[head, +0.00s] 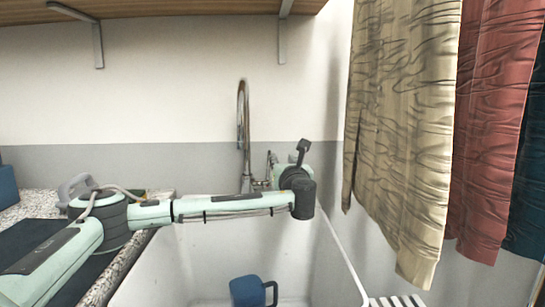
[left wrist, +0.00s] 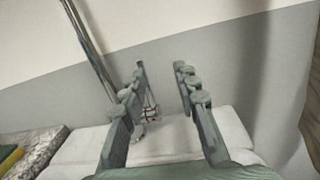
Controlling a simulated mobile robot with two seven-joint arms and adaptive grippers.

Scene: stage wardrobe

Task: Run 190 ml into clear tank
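A tall chrome tap (head: 243,130) rises behind the white sink (head: 215,250); its column also shows at the left of the left wrist view (left wrist: 88,45). My left gripper (left wrist: 160,68) is open and empty, reaching toward the wall just right of the tap column. A small metal fitting (left wrist: 149,112), perhaps the tap's handle, shows between its fingers; I cannot tell whether they touch it. In the head view my wrist partly hides the gripper. A blue mug (head: 246,290) stands in the sink below. I see no clear tank. My right gripper is not in view.
A speckled counter (head: 35,207) with a grey kettle-like item (head: 75,189) lies left of the sink. Tan (head: 405,120), red (head: 495,130) and dark blue garments hang at the right. A white slatted rack (head: 395,301) is below them. A wooden shelf (head: 180,9) is overhead.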

